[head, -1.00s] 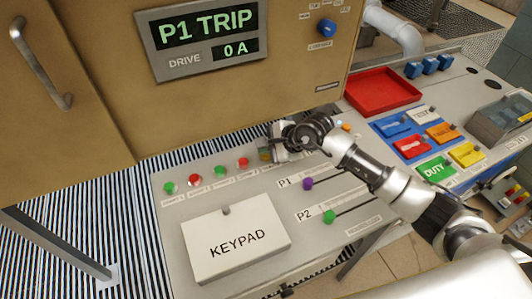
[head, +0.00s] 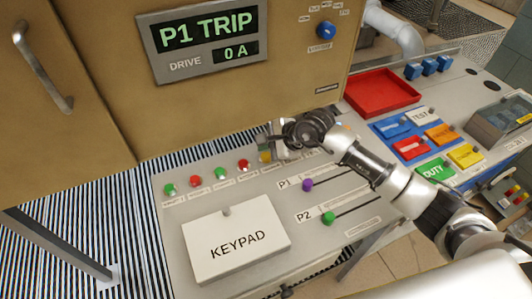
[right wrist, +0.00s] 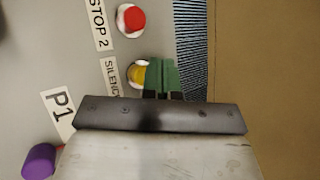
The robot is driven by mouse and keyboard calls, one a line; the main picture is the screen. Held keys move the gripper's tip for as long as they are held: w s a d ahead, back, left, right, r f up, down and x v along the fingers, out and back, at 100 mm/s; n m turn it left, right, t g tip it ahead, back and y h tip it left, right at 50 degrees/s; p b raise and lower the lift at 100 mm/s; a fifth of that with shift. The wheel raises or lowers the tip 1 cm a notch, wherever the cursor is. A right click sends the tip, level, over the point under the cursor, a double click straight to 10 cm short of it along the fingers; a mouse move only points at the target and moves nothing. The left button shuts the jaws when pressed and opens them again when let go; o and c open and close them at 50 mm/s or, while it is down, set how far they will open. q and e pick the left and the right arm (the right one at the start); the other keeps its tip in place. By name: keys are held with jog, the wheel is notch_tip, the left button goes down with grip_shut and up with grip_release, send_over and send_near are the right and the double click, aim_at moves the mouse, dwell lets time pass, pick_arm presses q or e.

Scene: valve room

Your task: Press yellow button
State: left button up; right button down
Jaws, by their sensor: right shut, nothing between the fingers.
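The yellow button (right wrist: 137,74) is a round cap in a white ring beside a label reading SILENCE in the right wrist view. In the head view the yellow button (head: 265,156) is small and partly hidden by my right gripper (head: 273,148). My right gripper is shut and empty. Its green fingertips (right wrist: 164,76) overlap the right edge of the button in the wrist view. I cannot tell whether they touch it. My left gripper is not in view.
A red button (right wrist: 131,20), labelled STOP 2, sits beside the yellow one. Several red and green buttons line the console (head: 175,240). A purple knob (head: 307,185) and green knob (head: 328,218) are nearby. The cabinet (head: 270,100) rises behind; a KEYPAD cover (head: 236,262) lies in front.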

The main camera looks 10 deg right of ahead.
aim_at(266, 157)
jog(key=shift+r+p, duration=1.25)
jog(key=shift+r, duration=1.25)
